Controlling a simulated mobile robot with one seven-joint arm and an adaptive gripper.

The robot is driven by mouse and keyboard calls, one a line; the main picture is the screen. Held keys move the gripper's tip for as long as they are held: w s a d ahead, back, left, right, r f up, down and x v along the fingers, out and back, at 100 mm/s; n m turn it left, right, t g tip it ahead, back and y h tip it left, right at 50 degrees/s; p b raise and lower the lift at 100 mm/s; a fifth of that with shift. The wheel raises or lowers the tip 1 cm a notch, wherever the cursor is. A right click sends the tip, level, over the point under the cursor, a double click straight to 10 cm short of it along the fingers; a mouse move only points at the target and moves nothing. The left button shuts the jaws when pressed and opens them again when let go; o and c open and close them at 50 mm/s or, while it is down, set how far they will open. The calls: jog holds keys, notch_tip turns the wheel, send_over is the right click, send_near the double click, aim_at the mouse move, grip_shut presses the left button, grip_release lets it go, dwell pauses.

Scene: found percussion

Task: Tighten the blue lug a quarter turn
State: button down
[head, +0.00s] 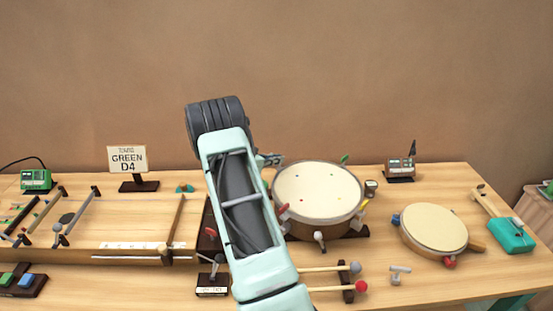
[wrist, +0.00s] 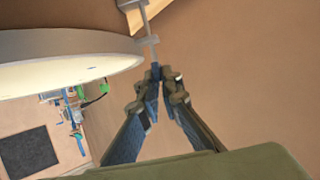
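The round drum (head: 318,190) with a cream head stands mid-table; its pale rim (wrist: 70,45) fills the upper left of the wrist view. My gripper (head: 272,160) is at the drum's back left edge. In the wrist view my gripper (wrist: 156,72) has its fingertips drawn together at the end of a grey lug stem (wrist: 147,42) with a short crossbar, beside the rim. No gap shows between the tips. The fingers hide the lug's handle, so its blue colour does not show clearly. The drum's red lug (head: 283,211), pale front lug (head: 319,237) and green lug (head: 344,159) are visible.
A smaller frame drum (head: 434,226) with blue and red knobs lies to the right, near a teal-ended instrument (head: 512,236). Mallets (head: 335,268) lie in front of the drum. A sign (head: 127,160) reading GREEN D4 stands at the left rear.

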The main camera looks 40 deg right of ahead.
jog(key=shift+f, duration=0.1)
jog(key=c, duration=2.2)
grip_release()
jog(key=shift+o, duration=0.2)
jog(key=v, duration=1.2)
